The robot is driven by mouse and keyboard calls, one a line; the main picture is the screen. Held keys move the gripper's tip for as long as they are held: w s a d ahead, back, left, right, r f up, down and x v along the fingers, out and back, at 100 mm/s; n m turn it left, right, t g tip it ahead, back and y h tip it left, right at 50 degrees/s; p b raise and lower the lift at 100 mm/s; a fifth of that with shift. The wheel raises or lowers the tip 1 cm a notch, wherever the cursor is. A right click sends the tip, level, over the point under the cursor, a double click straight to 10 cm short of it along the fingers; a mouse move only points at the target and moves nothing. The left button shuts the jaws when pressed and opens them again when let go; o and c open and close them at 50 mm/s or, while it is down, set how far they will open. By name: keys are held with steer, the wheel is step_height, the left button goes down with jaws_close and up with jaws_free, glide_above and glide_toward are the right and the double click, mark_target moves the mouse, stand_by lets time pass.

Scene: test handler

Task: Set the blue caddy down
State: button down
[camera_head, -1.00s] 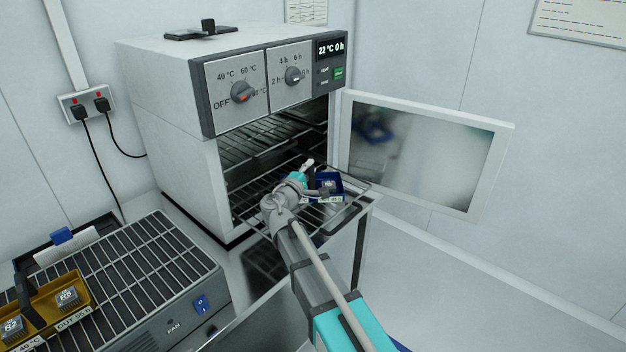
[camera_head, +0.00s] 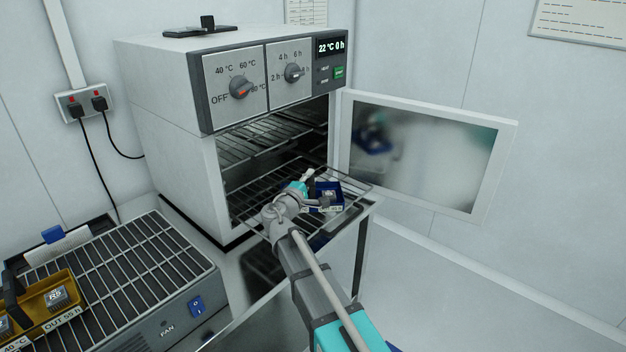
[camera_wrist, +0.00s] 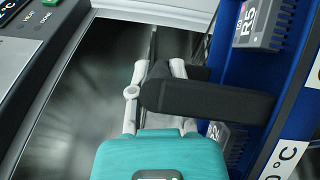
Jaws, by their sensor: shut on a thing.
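The blue caddy (camera_head: 329,204) is at the front of the oven, over the pulled-out lower wire rack (camera_head: 345,177). I cannot tell whether it touches the rack. It holds grey blocks, one marked R5, and has a white label on its front. In the wrist view the caddy (camera_wrist: 248,75) fills the right side, and its black handle (camera_wrist: 210,100) lies between my fingers. My gripper (camera_head: 310,185) is shut on this handle. In the wrist view my gripper (camera_wrist: 158,85) shows its two pale fingers at the handle's end.
The oven (camera_head: 165,100) stands with its door (camera_head: 425,155) swung open to the right. An upper rack (camera_head: 270,145) is inside. At lower left, a yellow caddy (camera_head: 60,318) sits on a wire-topped cooling unit marked FAN (camera_head: 140,262). A wall socket (camera_head: 85,104) has two plugs.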

steer(key=shift+f, duration=0.15)
steer(key=c, duration=0.6)
jaws_free()
steer(key=shift+r, duration=0.2)
steer(key=b+v, duration=0.1)
steer(key=v, duration=1.1)
